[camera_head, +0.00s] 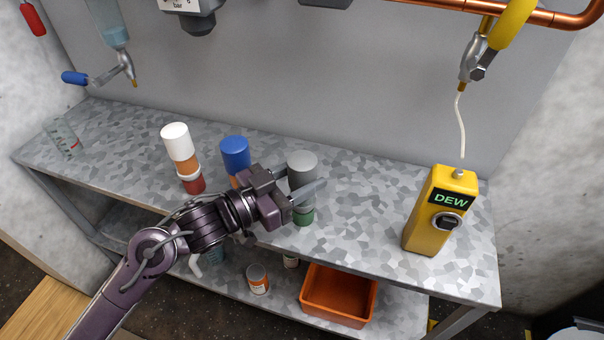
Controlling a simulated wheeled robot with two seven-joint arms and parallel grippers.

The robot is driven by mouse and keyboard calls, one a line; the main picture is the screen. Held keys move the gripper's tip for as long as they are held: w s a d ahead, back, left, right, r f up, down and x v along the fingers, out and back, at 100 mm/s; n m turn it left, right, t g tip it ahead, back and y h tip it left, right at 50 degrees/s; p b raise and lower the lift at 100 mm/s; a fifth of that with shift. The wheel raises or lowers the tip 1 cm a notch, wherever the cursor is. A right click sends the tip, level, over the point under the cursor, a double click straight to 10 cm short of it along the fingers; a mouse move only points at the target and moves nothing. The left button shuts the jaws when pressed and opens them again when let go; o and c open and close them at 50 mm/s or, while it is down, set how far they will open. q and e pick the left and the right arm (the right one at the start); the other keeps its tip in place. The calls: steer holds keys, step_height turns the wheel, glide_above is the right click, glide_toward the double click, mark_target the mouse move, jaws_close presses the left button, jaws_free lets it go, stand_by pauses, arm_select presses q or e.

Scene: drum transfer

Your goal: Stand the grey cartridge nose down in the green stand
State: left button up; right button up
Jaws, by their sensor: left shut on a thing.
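The grey cartridge (301,163) is upright over the green stand (304,217) on the speckled bench. My left gripper (301,184) comes in from the left and is shut around the cartridge's lower part. One finger crosses in front of the cartridge and hides where it meets the stand, so I cannot tell whether it is seated or just above. The nose of the cartridge is hidden. My right gripper is out of view.
A white-topped cartridge (176,138) stands in a red stand (193,183). A blue-topped cartridge (235,150) stands partly behind my left gripper. A yellow DEW meter (437,212) is on the right. An orange bin (338,296) sits on the lower shelf. The bench (365,215) is clear between the green stand and meter.

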mark_target(290, 184)
arm_select(q)
steer(key=shift+f, duration=0.2)
steer(key=o, duration=1.3)
steer(key=shift+c, duration=0.2)
steer(key=v, duration=0.6)
steer(key=shift+s+a, duration=0.2)
steer(key=shift+a, duration=0.05)
steer(key=shift+s+a, duration=0.35)
steer(key=shift+a, duration=0.1)
